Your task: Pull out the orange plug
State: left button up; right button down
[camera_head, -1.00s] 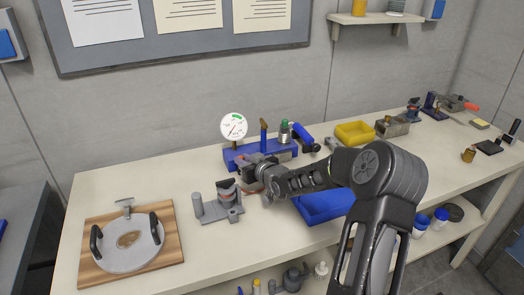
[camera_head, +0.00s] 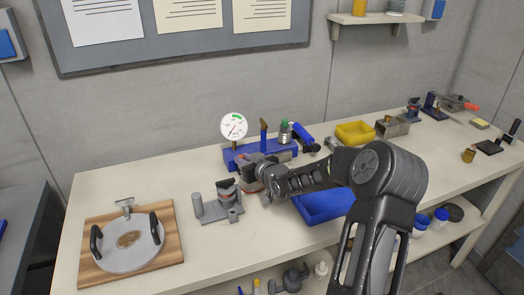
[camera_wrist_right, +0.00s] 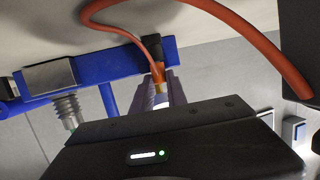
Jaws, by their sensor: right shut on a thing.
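The orange plug (camera_wrist_right: 158,73) shows in the right wrist view between the two grey fingers of my right gripper (camera_wrist_right: 161,93), with a pale piece beyond it. An orange cable (camera_wrist_right: 130,32) runs from the plug and loops across the top. The gripper is shut on the plug. A black part (camera_wrist_right: 155,50) on the blue fixture (camera_wrist_right: 120,65) is right by the plug; I cannot tell whether they touch. In the head view my right gripper (camera_head: 252,178) is at the front of the blue fixture (camera_head: 238,153) and hides the plug. My left gripper is not in view.
A white dial gauge (camera_head: 233,126) stands on the fixture. A grey clamp-like device (camera_head: 222,200) is left of my gripper, and a blue tray (camera_head: 322,207) lies beneath my right arm. A round plate on a wooden board (camera_head: 160,254) is at the left. A yellow bin (camera_head: 355,132) stands behind.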

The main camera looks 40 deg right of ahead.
jog(key=shift+r, duration=0.25)
dwell(0.6)
jog(key=shift+r+p, duration=1.6)
jog(key=shift+r, duration=0.6)
jog(key=shift+r, duration=0.1)
jog(key=shift+r+p, duration=0.7)
jog(key=shift+r, duration=0.2)
jog(key=shift+s, duration=0.1)
jog(key=s+p, duration=0.4)
jog(key=s, duration=1.1)
jog(key=shift+s+p, duration=0.25)
jog(key=shift+p, duration=0.1)
